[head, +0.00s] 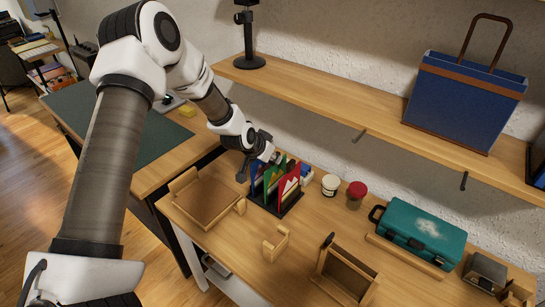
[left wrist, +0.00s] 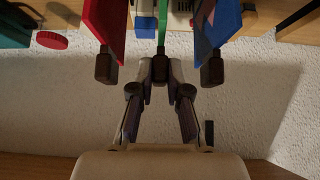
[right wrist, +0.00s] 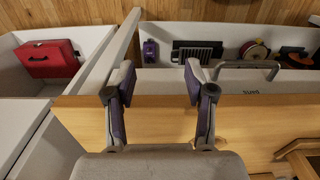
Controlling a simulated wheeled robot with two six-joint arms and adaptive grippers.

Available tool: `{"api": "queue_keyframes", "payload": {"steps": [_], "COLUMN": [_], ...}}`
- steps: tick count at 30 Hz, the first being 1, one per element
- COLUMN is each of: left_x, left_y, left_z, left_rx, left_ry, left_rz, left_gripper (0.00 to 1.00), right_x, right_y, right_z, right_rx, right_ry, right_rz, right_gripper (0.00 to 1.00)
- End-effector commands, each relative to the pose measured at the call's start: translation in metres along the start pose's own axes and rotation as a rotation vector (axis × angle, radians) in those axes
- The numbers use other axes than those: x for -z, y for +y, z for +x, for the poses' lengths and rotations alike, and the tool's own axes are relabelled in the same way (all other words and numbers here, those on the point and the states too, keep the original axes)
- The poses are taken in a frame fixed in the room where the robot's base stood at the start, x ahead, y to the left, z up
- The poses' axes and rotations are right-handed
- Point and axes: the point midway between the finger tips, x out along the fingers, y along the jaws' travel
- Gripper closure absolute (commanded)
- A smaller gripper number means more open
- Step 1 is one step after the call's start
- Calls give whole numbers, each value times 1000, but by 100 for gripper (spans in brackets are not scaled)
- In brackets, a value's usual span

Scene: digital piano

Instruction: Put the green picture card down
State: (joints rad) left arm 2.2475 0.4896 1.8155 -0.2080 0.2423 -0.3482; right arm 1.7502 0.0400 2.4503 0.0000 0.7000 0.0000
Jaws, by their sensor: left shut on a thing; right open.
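The green picture card (head: 269,176) stands upright in a dark rack (head: 282,208) on the wooden table, between a blue card (head: 256,186) and a red card (head: 289,187). My left gripper (head: 262,161) is at the top of the cards. In the left wrist view its fingers are shut on the dark knob at the edge of the green card (left wrist: 162,24). The red card (left wrist: 103,28) and the blue card (left wrist: 216,28) are on either side, each with its own dark knob. The card's lower edge is hidden. My right gripper (right wrist: 150,88) is open and empty.
A wooden tray (head: 205,204) lies left of the rack. A white jar (head: 329,185), a red-lidded jar (head: 356,193) and a teal case (head: 422,235) stand to its right. Small wooden stands (head: 276,243) are in front.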

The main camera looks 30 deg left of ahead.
Motion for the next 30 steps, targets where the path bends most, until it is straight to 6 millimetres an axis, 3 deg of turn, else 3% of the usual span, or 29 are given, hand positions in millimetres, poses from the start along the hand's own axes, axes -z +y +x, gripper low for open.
{"api": "queue_keyframes", "payload": {"steps": [1, 2, 3, 14, 17, 24, 30], "left_x": [0, 0, 0, 4, 6, 9, 5], "left_y": [0, 0, 0, 0, 0, 0, 0], "left_z": [1, 0, 0, -7, -25, -91, -121], "left_rx": [0, 0, 0, 0, -1, -2, -1], "left_ry": [0, 0, 0, 1, 2, 2, 0], "left_rz": [0, 0, 0, -2, -6, -8, -5], "left_gripper": [74, 63, 59, 59, 59, 59, 59], "right_x": [0, 0, 0, 0, 0, 0, 0], "right_y": [0, 0, 0, 0, 0, 0, 0], "right_z": [1, 0, 0, -6, -14, -51, -67], "right_rx": [0, 0, 0, 0, 0, 0, 0], "right_ry": [0, 0, 0, 0, 0, 0, 0], "right_rz": [0, 0, 0, 0, 0, 0, 0], "right_gripper": [46, 46, 46, 46, 46, 46, 46]}}
